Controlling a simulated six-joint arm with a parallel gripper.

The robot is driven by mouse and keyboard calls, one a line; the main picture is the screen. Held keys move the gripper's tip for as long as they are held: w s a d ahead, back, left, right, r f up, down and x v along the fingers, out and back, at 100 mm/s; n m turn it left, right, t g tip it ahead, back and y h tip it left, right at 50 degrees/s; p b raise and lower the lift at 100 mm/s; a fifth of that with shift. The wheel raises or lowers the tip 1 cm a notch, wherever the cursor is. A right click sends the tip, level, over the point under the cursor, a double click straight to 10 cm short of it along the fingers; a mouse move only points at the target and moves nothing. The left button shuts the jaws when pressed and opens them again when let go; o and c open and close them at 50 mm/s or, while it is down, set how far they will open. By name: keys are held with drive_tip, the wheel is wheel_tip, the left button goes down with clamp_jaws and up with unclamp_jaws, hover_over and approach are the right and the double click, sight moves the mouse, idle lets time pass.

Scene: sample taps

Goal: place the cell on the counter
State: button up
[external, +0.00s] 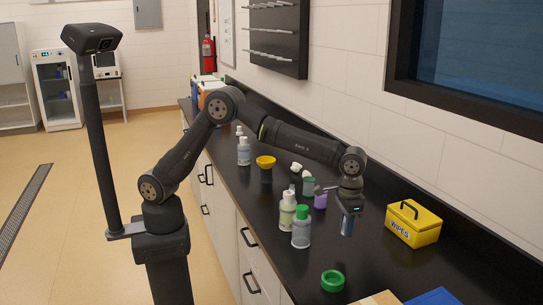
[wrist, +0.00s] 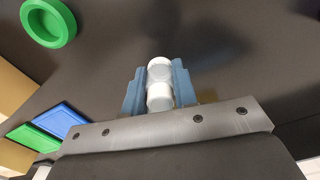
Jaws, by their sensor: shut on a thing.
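The cell (wrist: 159,84), a small white capped cylinder, sits between the blue fingers of my gripper (wrist: 158,92) in the wrist view. My gripper is shut on it, with one finger on each side. In the external view my gripper (external: 347,225) points down over the black counter (external: 385,270), between the bottles and the yellow box. The fingers mostly hide the cell there. I cannot tell how large the gap is between the cell and the counter top.
A yellow wipes box (external: 413,224) stands right of my gripper. A green-capped bottle (external: 301,230) and several other bottles stand left. A green ring (external: 332,281) lies nearer the front; it also shows in the wrist view (wrist: 48,22). Blue (wrist: 62,119) and green (wrist: 36,143) flat pieces lie beyond.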

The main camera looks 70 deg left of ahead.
drive_tip(key=w+f, duration=0.1)
drive_tip(key=w+a+f, duration=0.1)
drive_tip(key=w, duration=0.1)
drive_tip(key=shift+a, duration=0.15)
drive_tip(key=shift+f, duration=2)
drive_tip(key=shift+f, duration=0.1)
drive_tip(key=o, duration=0.9)
wheel_tip(320, 180, up, 12)
drive_tip(key=shift+r, duration=0.1)
drive_tip(key=shift+w, duration=0.1)
hover_over(350, 247)
drive_tip(key=shift+w+f, duration=0.1)
drive_tip(key=shift+f, duration=4.3)
